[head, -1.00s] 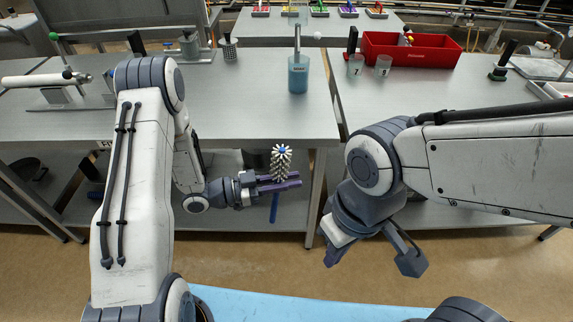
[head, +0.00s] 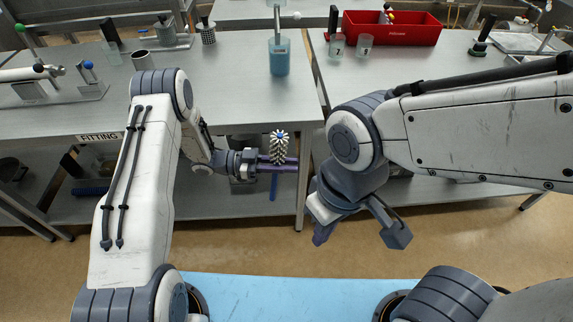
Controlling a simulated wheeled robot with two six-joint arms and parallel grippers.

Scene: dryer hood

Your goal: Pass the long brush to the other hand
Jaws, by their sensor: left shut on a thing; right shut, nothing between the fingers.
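My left gripper (head: 292,164) is shut on the long brush (head: 279,147) in front of the table's edge. The brush stands about upright, with its white bristles and blue tip above the fingers and its blue handle (head: 273,187) below. The fingers hide part of the brush. My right gripper (head: 321,236) is shut and empty, lower and to the right of the brush, apart from it.
A beaker of blue liquid (head: 279,58) stands on the left table (head: 225,100) behind the brush. On the right table are a red bin (head: 392,28) and two small numbered cups (head: 365,44). A lower shelf (head: 240,210) lies under the left table. The floor in front is clear.

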